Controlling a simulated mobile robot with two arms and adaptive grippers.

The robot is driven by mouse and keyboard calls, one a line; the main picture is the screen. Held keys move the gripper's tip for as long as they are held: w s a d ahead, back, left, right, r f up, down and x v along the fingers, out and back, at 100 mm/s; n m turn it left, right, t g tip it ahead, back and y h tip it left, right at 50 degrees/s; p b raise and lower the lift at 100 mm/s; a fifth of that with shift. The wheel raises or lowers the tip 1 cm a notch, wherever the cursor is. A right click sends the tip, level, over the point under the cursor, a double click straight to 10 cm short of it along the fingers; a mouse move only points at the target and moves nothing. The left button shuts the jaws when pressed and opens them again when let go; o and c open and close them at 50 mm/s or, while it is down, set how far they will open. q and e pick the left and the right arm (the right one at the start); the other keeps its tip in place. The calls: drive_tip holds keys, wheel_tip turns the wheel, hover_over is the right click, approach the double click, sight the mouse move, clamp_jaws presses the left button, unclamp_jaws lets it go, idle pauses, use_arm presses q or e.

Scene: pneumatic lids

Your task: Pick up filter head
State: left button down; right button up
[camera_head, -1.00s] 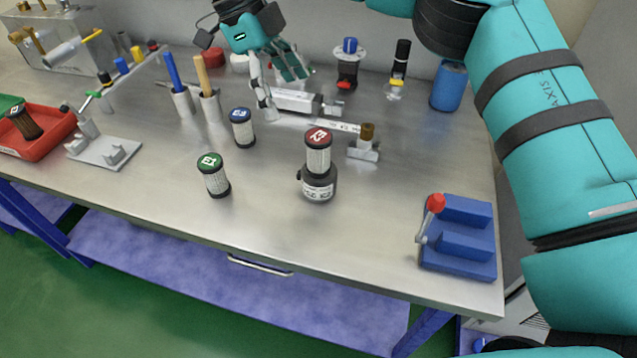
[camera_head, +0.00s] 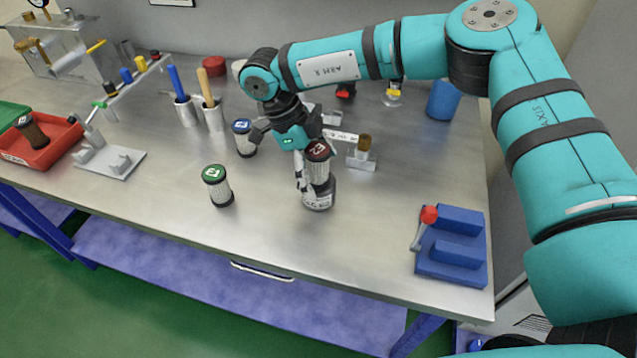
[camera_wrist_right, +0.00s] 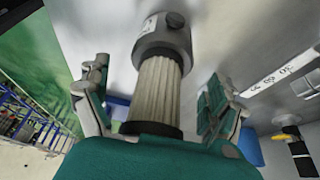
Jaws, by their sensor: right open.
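A pleated white filter cartridge (camera_head: 318,172) with a red top (camera_head: 319,150) stands upright in a dark grey round housing (camera_head: 318,200) with a white label. In the right wrist view, the pleated body (camera_wrist_right: 157,82) shows between my fingers, with the grey housing (camera_wrist_right: 163,37) beyond it. My right gripper (camera_head: 311,182) is open, with one finger on each side of the cartridge. A gap shows between each finger and the pleats. The far finger is mostly hidden in the head view. My left gripper is not in view.
A green-topped filter (camera_head: 217,186) stands to the left, and a blue-topped one (camera_head: 243,138) behind it. A blue fixture with a red-knobbed lever (camera_head: 452,247) is at the front right. A metal block with a brass knob (camera_head: 363,152) is close behind right.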

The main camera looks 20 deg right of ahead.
drive_tip(key=shift+s+d+f, duration=0.15)
drive_tip(key=shift+d+f, duration=0.05)
drive_tip(key=shift+f, duration=0.35)
drive_tip(key=shift+r, duration=0.1)
drive_tip(key=c, duration=1.6)
drive_tip(key=shift+r, duration=0.1)
